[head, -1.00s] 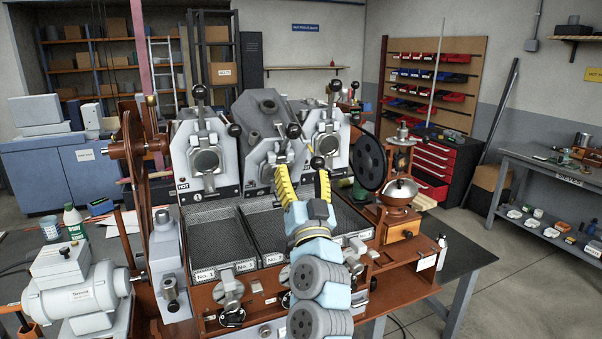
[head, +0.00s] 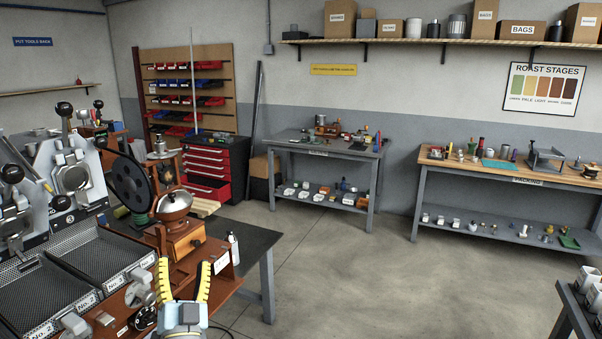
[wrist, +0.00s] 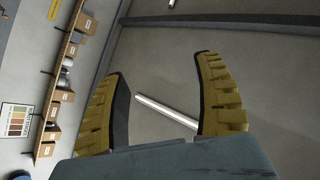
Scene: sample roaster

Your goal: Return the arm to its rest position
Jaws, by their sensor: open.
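My gripper (head: 183,281) is at the bottom of the head view, its yellow ribbed fingers apart and pointing up, with nothing between them. In the head view it overlaps the front right edge of the roaster bench, near the wooden grinder. In the wrist view my gripper (wrist: 162,95) also shows open and empty, with the wall, the ceiling and a light tube behind it. The sample roaster (head: 75,180) is at the left of the head view, partly cut off by the frame edge. My lower arm is mostly out of view.
A wooden grinder (head: 182,240) stands close to my gripper, with a black wheel (head: 127,183) and white bottle (head: 233,247) nearby. A grey table (head: 325,147) and the packing bench (head: 515,173) stand along the back wall. Open floor (head: 400,270) lies between.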

